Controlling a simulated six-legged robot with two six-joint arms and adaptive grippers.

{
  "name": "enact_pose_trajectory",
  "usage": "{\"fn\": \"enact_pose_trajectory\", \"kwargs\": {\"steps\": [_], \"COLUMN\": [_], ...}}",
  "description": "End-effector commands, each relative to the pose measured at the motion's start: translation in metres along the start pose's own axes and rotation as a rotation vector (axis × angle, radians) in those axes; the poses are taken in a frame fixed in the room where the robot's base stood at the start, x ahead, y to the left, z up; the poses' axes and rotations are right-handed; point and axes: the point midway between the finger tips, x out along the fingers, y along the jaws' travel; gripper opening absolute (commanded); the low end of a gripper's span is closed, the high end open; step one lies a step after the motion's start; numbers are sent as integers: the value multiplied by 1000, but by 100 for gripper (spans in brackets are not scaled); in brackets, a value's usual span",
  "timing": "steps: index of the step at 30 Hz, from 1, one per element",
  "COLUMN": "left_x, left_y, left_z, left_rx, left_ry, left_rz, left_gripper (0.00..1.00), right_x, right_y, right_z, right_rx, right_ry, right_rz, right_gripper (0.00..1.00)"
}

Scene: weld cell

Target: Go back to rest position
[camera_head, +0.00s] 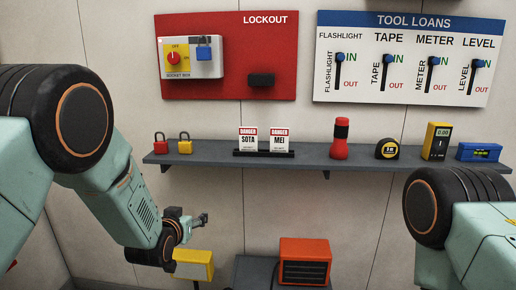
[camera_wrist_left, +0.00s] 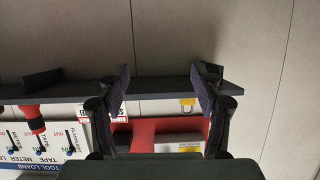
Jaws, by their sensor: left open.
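My left gripper (camera_head: 200,222) hangs in front of the wall, below the shelf's left end and above a yellow-topped box. In the left wrist view its two fingers (camera_wrist_left: 162,80) are spread apart with nothing between them. My right arm shows at the right edge of the head view, bent, but its gripper is out of the picture.
A grey shelf (camera_head: 348,162) holds padlocks, danger tags, a red flashlight (camera_head: 340,139), a tape, a meter and a level. The red lockout board (camera_head: 226,86) and tool loans board (camera_head: 345,93) hang above. An orange unit (camera_head: 305,250) and a yellow-topped box (camera_head: 195,257) stand low.

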Motion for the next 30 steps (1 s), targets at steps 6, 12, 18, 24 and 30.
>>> {"fn": "enact_pose_trajectory", "kwargs": {"steps": [6, 12, 18, 24, 30], "left_x": [-49, -126, -224, -326, -376], "left_y": [-8, -13, -12, -7, -4], "left_z": [118, 226, 314, 371, 398], "left_rx": [-11, -29, -53, -85, -109], "left_ry": [-265, -541, -820, -1069, -1193], "left_rz": [-14, -24, -28, -32, -38], "left_gripper": [66, 66, 66, 66, 66], "right_x": [0, 0, 0, 0, 0], "right_y": [0, 0, 0, 0, 0], "right_z": [0, 0, 0, 0, 0], "right_rx": [0, 0, 0, 0, 0], "right_ry": [0, 0, 0, 0, 0], "right_rz": [0, 0, 0, 0, 0], "right_gripper": [40, 40, 40, 40, 40]}}
